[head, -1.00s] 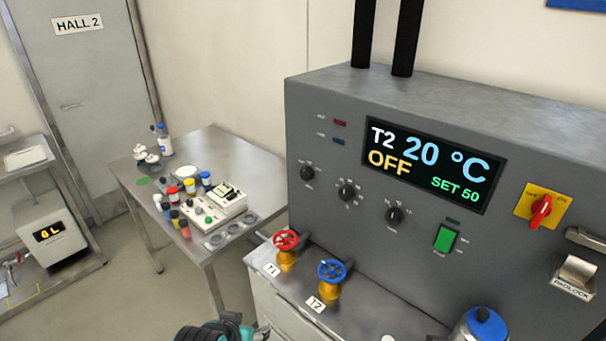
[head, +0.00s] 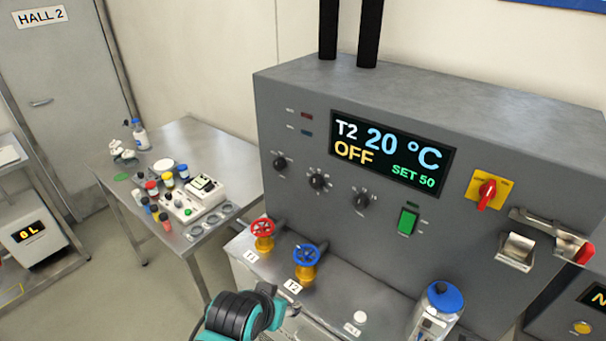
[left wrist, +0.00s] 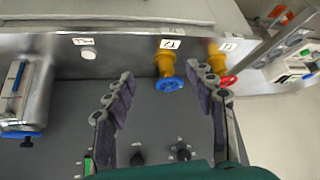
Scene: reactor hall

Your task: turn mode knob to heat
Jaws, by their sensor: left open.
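Three black knobs sit in a row on the grey control panel: a left knob (head: 280,162), a middle knob (head: 318,181) and a right knob (head: 361,201). Their labels are too small to read, so I cannot tell which is the mode knob. The display (head: 390,150) reads T2, 20 °C, OFF, SET 50. Two knobs (left wrist: 181,153) (left wrist: 137,158) show low in the left wrist view. My left gripper (left wrist: 160,74) is open and empty, apart from the knobs; its teal and black arm shows at the bottom of the head view. My right gripper is not in view.
A red valve (head: 263,234) and a blue valve (head: 306,262) stand on the ledge below the knobs. A green switch (head: 408,220) and a red-handled switch (head: 487,194) are right of them. A blue-lidded container (head: 440,304) stands on the ledge. A side table (head: 225,165) is left.

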